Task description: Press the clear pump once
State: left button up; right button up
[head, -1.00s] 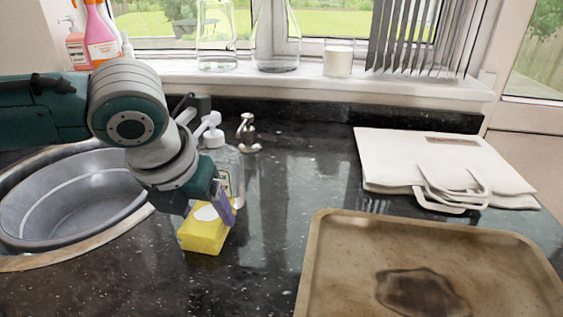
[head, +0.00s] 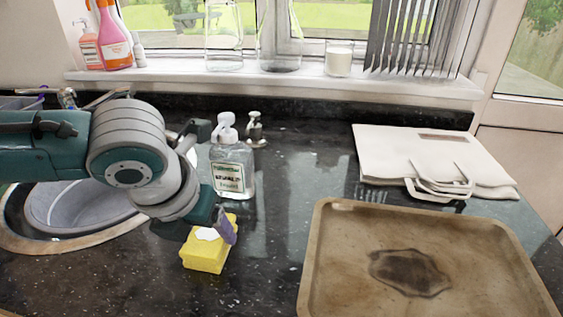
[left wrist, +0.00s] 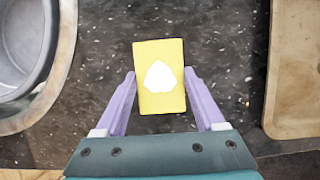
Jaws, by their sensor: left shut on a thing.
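The clear pump bottle (head: 232,170), with a white pump head and a label, stands upright on the dark counter right of the sink. My left gripper (head: 222,232) is in front of the bottle and apart from it. It is shut on a yellow sponge (head: 202,255), which carries a white blob on top. In the left wrist view the sponge (left wrist: 146,98) sits between the two purple fingers of the gripper (left wrist: 160,80). Whether the sponge touches the counter is not clear. My right gripper is not in view.
A small metal dispenser (head: 254,130) stands just behind the bottle. The sink (head: 70,205) is at left, partly behind my arm. A brown tray (head: 335,215) is at front right, with a white folded bag (head: 390,155) behind it. The counter between bottle and tray is clear.

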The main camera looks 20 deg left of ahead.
pick_arm(q)
jog(key=o, duration=1.3)
jog(key=p+v, duration=0.2)
jog(key=v, duration=0.8)
